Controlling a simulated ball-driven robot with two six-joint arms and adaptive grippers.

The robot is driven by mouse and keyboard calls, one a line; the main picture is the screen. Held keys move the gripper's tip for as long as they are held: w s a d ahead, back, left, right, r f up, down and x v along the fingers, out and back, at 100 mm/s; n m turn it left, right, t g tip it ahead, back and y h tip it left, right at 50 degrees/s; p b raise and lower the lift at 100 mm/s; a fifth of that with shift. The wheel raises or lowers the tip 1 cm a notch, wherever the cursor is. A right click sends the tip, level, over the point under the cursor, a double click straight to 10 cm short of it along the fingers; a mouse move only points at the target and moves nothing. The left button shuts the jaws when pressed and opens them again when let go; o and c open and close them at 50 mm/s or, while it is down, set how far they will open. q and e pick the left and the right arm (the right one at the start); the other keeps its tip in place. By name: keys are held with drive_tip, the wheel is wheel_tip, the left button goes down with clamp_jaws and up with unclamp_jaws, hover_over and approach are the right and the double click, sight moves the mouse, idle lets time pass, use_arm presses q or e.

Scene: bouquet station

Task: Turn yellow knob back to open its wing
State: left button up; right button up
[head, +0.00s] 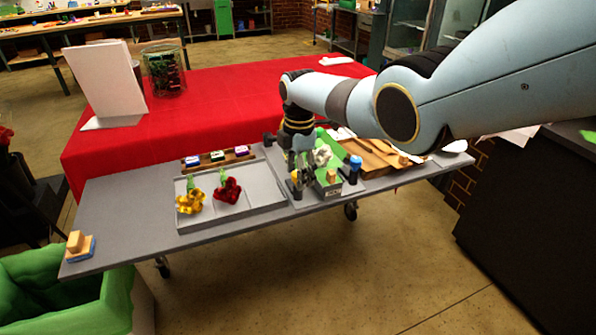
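A small fixture (303,201) stands near the right half of the grey table, with green parts (326,186) and a white flower (322,153) between its posts. A small yellow-orange knob (295,177) tops the post on its left side. A blue knob (355,162) tops the post on its right side. My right gripper (297,150) reaches down from above, just behind the fixture's left side. Its fingertips are small and partly hidden, so I cannot tell its opening or whether it touches the knob. My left gripper is out of view.
A grey tray (262,215) left of the fixture holds a yellow flower (189,203) and a red flower (229,191). A rack of small blocks (218,157) sits behind it. A wooden board (380,157) lies to the right. A sponge-like block (78,245) is at the left end.

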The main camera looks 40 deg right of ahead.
drive_tip(key=shift+r, duration=0.1)
drive_tip(key=shift+r, duration=0.25)
wheel_tip(320, 180, up, 11)
drive_tip(key=shift+s+r, duration=0.15)
drive_tip(key=shift+s, duration=0.05)
idle(0.5)
